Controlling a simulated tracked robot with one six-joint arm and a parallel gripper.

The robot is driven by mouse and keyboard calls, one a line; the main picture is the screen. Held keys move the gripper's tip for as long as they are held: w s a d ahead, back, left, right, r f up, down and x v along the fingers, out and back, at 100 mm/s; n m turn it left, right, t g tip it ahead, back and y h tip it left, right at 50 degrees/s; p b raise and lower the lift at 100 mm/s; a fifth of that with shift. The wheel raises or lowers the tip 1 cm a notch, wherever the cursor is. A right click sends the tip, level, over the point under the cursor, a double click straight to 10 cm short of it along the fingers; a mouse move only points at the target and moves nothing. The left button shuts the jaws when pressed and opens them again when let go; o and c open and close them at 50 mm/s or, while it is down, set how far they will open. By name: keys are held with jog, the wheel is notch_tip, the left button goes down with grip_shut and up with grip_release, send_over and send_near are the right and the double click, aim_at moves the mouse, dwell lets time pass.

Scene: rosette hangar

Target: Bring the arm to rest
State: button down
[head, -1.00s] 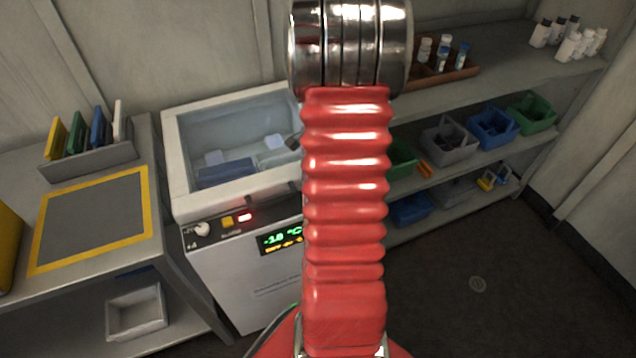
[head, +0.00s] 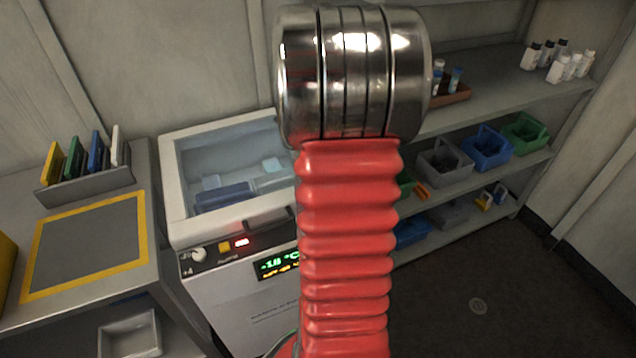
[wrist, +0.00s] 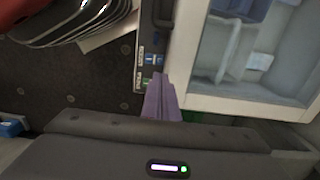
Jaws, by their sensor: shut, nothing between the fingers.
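My arm, a red ribbed sleeve topped by a shiny metal joint, stands upright through the middle of the head view. My gripper is outside the head view. In the wrist view my gripper (wrist: 161,97) shows as narrow purple fingers, shut and empty, beyond a dark grey wrist housing with a small lit indicator. The fingers are close to the edge of the white chest freezer (wrist: 245,101) in that picture; I cannot tell the gap. In the head view the freezer (head: 205,234) stands behind and left of my arm, with its clear lid closed.
A bench with a yellow-bordered grey mat (head: 85,245) and a rack of coloured panels (head: 88,187) is at left. Shelves (head: 505,95) with bottles (head: 558,68) and coloured bins (head: 487,148) run along the right. The dark floor (head: 450,300) at lower right is clear.

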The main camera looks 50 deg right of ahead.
jog(key=shift+w+r, duration=0.1)
jog(key=shift+r, duration=0.75)
jog(key=s+a+r+n+t, duration=0.1)
jog(key=a+r+n+t, duration=0.1)
jog(key=a+n, duration=0.6)
jog(key=s+a+r+n+t, duration=0.1)
jog(key=a+r+n, duration=0.3)
jog(key=a, duration=1.3)
jog(key=s+a+r+n+t, duration=0.2)
jog(key=a+r+n, duration=0.1)
jog(key=a+n, duration=0.9)
jog(key=shift+a+r+t, duration=0.15)
jog(key=shift+a+t, duration=0.25)
